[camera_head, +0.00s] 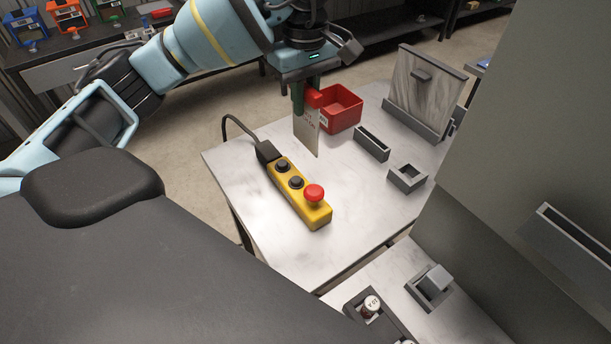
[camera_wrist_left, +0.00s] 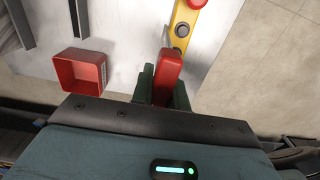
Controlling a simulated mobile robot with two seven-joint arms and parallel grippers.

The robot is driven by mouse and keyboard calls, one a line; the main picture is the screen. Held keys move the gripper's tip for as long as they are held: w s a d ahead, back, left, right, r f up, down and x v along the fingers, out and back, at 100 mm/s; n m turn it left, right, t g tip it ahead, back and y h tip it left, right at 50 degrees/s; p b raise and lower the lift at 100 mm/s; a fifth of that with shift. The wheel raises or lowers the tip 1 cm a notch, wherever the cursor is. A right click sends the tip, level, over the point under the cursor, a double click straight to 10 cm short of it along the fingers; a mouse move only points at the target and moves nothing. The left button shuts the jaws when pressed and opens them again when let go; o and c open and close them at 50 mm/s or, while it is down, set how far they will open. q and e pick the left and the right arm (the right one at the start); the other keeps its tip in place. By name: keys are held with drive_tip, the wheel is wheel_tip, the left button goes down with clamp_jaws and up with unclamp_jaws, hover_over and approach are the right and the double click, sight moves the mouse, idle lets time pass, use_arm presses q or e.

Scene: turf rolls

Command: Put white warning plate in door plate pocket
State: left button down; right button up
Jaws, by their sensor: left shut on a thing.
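The white warning plate (camera_head: 306,132) hangs upright below my left gripper (camera_head: 305,95) in the head view, above the table. Some red lettering shows on its face, too small to read. The green fingers are shut on its red grip (camera_head: 314,98), which also shows between the fingertips of my left gripper (camera_wrist_left: 166,85) in the left wrist view. The door plate pocket (camera_head: 572,237) is a grey slotted holder on the grey-green door panel (camera_head: 520,120) at the far right, well apart from the plate. My right gripper is not in view.
The white table (camera_head: 245,185) carries a yellow button box (camera_head: 290,190) with a red knob, a red bin (camera_head: 343,108), a narrow slotted holder (camera_head: 371,143), a square holder (camera_head: 407,178) and an upright marbled panel (camera_head: 425,90).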

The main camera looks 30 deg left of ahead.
sight(304, 142)
use_arm(q)
drive_tip(key=shift+s+f, duration=0.1)
wheel_tip(304, 142, down, 5)
drive_tip(key=shift+s+f+b, duration=0.1)
drive_tip(key=shift+f+b, duration=0.05)
drive_tip(key=shift+b, duration=0.2)
drive_tip(key=shift+f, duration=0.5)
wheel_tip(304, 142, down, 4)
drive_tip(key=shift+r, duration=0.25)
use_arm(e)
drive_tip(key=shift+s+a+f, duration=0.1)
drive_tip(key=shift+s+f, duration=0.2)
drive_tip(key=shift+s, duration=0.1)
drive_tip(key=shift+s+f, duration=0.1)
use_arm(q)
drive_tip(key=shift+f, duration=0.15)
drive_tip(key=c, duration=1.4)
unclamp_jaws()
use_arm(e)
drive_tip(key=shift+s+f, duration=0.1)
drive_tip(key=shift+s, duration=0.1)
use_arm(q)
drive_tip(key=shift+o, duration=0.2)
